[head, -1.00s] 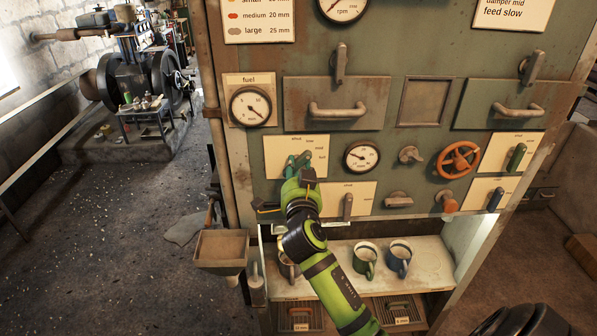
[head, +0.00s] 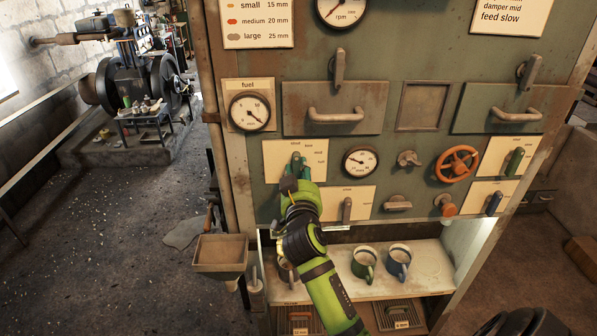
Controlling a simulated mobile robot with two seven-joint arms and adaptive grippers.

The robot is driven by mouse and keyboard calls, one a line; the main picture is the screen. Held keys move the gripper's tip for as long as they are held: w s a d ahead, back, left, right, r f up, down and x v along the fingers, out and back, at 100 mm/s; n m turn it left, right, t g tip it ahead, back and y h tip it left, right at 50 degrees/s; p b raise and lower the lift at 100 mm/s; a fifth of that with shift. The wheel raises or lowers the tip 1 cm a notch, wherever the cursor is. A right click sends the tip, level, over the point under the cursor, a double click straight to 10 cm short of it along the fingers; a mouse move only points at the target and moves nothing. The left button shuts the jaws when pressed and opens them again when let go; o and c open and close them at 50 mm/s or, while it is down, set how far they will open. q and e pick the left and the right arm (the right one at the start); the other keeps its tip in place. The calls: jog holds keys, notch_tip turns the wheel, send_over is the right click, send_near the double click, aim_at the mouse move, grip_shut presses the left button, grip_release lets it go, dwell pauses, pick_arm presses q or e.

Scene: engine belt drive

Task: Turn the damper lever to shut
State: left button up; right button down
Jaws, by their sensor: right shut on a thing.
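A teal lever (head: 304,170) sits on a cream label plate (head: 275,155) at the left of the green panel. Small words on the plate's edge look like "shut" and "mid"; I cannot read a name for the lever. My right gripper (head: 294,180) reaches up from below and is shut on this lever. Its fingers hide much of the lever, which looks roughly upright. My left gripper is not in view.
A grey lever (head: 347,208) on another plate is close to the right of my right wrist. A gauge (head: 361,162), a grey knob (head: 408,158) and an orange handwheel (head: 457,164) stand further right. Below is a shelf with mugs (head: 364,262).

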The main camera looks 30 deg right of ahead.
jog(key=shift+f+n, duration=0.2)
jog(key=shift+n, duration=0.1)
jog(key=c, duration=0.9)
grip_release()
jog(key=shift+c, duration=0.2)
jog(key=shift+r, duration=0.1)
jog(key=v, duration=0.7)
jog(key=shift+s+a, duration=0.15)
jog(key=shift+s, duration=0.1)
